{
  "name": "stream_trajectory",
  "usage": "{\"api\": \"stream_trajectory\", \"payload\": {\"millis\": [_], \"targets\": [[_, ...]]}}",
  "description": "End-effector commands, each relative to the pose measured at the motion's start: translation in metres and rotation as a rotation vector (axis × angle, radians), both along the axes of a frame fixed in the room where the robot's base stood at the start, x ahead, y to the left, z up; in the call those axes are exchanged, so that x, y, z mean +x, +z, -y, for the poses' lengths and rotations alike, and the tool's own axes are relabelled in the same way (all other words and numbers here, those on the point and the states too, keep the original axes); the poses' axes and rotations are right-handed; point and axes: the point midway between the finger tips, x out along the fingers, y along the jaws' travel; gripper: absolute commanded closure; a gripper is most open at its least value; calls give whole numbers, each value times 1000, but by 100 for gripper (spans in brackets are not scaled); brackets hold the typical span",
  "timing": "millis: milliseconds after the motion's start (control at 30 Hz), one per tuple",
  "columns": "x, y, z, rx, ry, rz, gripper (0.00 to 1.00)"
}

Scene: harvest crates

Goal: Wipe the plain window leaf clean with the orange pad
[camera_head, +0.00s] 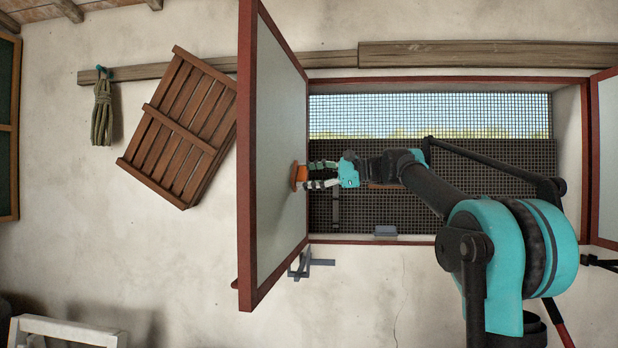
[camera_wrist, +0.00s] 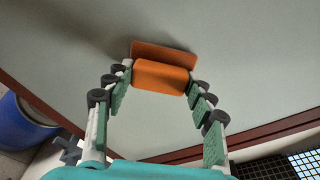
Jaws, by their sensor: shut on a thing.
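The orange pad (camera_wrist: 165,74) is between my gripper's fingertips in the wrist view. Its flat plate lies against or very close to the pale window leaf (camera_wrist: 240,40); a shadow falls beside it. In the head view the pad (camera_head: 298,176) is at the right part of the open leaf (camera_head: 272,150), near the red frame's inner edge. My gripper (camera_head: 311,178) is shut on the pad and reaches it from the right. The leaf stands open with a red frame and a plain grey-white panel. No clear dirt marks show on its visible face.
A meshed window opening (camera_head: 430,190) lies behind my arm. A second red-framed leaf (camera_head: 606,150) is at the right edge. A grey metal bracket (camera_head: 310,264) sits under the opening. A blue barrel (camera_wrist: 18,122) shows in the wrist view. A wooden shutter (camera_head: 185,125) hangs left.

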Motion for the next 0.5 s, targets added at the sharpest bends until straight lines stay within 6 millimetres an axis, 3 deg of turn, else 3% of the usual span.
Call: {"api": "stream_trajectory", "payload": {"millis": [500], "targets": [[-30,0,-4,0,6,0,88]]}}
